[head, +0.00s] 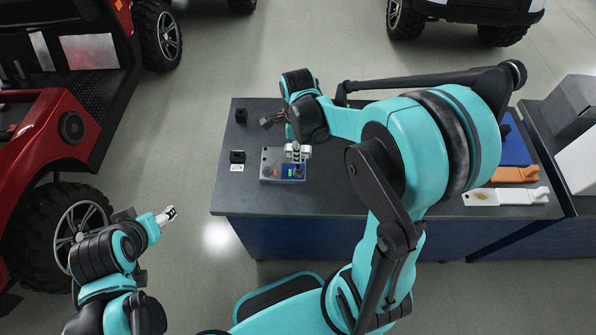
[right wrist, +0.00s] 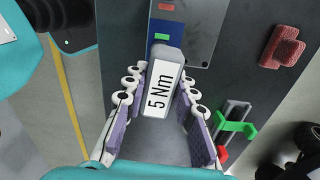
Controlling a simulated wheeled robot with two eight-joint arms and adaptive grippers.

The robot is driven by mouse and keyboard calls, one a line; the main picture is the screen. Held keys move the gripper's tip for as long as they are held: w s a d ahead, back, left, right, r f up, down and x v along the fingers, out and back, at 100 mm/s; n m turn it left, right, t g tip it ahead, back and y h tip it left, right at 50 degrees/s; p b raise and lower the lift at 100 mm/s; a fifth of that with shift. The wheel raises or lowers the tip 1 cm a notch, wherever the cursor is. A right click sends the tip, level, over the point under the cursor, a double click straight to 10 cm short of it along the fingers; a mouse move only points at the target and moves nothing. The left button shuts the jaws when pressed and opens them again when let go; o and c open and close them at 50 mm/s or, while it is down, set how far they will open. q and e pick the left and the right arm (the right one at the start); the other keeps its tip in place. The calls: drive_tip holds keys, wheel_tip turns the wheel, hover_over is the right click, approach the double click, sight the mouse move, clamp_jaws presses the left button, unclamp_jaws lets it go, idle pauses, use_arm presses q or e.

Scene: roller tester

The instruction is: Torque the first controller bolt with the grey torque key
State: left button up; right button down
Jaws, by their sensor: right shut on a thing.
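The controller (head: 270,166) is a small grey box with a red and a green patch and a blue part, lying on the dark table. My right gripper (head: 297,150) is above its right part. In the right wrist view, that gripper (right wrist: 161,100) is shut on the grey torque key (right wrist: 166,62), whose label reads "5 Nm". The key's far end overlaps the blue part of the controller (right wrist: 190,25); the bolt is hidden, so contact cannot be told. My left gripper (head: 168,215) is off the table's left side, too small to tell whether open.
Two small black blocks (head: 237,157) stand on the table's left part. An orange tool (head: 515,174), a white tool (head: 507,197) and a blue panel (head: 514,145) lie at its right end. The right wrist view shows a red piece (right wrist: 282,53) and a green clip (right wrist: 237,127).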

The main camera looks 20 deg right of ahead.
drive_tip(key=shift+r, duration=0.1)
wheel_tip(320, 180, up, 4)
drive_tip(key=p, duration=0.3)
idle(0.3)
drive_tip(key=n, duration=0.5)
drive_tip(key=shift+n, duration=0.5)
drive_tip(key=n, duration=0.6)
drive_tip(key=shift+b, duration=0.35)
drive_tip(key=shift+s, duration=0.1)
